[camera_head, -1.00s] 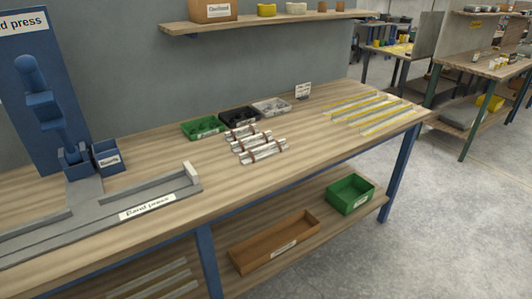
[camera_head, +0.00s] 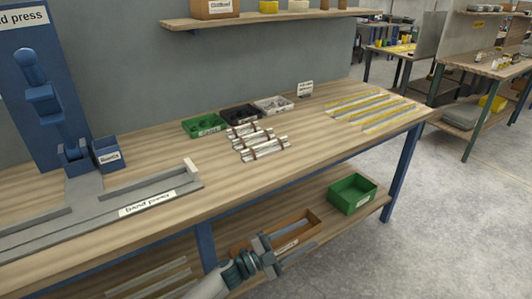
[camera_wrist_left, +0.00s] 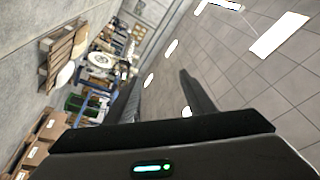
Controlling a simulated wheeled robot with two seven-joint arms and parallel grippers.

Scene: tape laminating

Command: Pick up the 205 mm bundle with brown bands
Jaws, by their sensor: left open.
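Three short silver bundles with brown bands (camera_head: 264,151) lie side by side on the workbench, in front of the small bins. Their lengths are too small to read, so I cannot tell which is 205 mm. My left gripper (camera_head: 298,246) is open and empty in the head view, in front of the bench and low, over the lower shelf area in the picture, well apart from the bundles. In the left wrist view its two dark fingers (camera_wrist_left: 160,95) stand apart with nothing between them; this view shows the room and no bundles. My right gripper is not in view.
A blue band press (camera_head: 45,100) with a grey bed stands at the left. Green, black and grey bins (camera_head: 203,126) sit behind the bundles. Long strips with yellow (camera_head: 375,108) lie at the right end. Below are a green bin (camera_head: 352,194) and a brown tray (camera_head: 245,246).

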